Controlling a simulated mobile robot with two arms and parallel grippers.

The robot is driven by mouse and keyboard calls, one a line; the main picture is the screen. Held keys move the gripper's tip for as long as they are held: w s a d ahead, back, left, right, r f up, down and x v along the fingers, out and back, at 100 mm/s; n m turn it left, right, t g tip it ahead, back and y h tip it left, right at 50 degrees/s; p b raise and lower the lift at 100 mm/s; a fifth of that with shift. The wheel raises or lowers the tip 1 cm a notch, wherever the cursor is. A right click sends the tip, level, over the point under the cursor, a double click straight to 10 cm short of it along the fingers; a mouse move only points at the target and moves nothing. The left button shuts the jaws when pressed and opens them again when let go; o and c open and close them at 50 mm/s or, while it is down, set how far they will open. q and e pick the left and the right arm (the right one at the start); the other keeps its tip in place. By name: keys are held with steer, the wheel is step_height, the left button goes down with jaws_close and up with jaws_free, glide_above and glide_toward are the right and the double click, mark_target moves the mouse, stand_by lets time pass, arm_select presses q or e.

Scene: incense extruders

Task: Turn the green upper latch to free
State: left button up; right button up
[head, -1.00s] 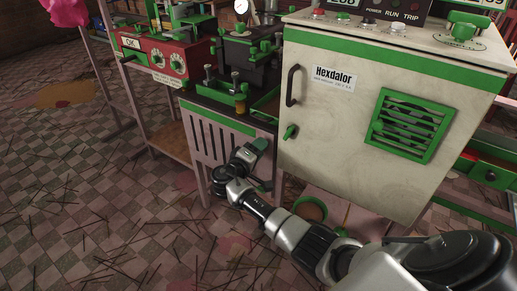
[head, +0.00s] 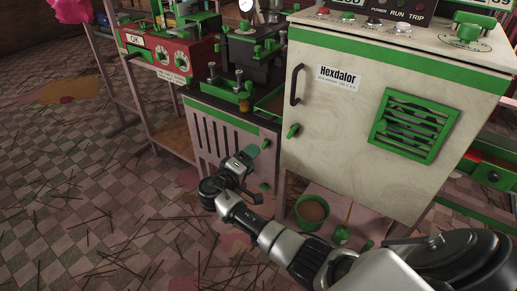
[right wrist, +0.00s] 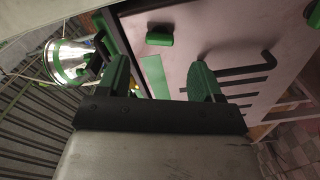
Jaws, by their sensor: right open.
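My right gripper (head: 252,154) is in front of the slotted lower panel (head: 212,137), near its right edge. In the right wrist view its two green-padded fingers (right wrist: 160,82) stand apart with nothing held between them. A small green latch (right wrist: 160,36) shows on the pale panel beyond the fingers, apart from them. I cannot tell whether it is the upper latch. In the head view a small green piece (head: 265,143) shows at the gripper's tip, and a lower green latch (head: 264,187) shows below it. My left gripper is not seen.
A red control box (head: 170,58) is at the left. Sticks litter the tiled floor.

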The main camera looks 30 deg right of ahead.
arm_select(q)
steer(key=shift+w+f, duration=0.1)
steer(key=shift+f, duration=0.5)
arm_select(e)
steer(key=shift+v, duration=2.4)
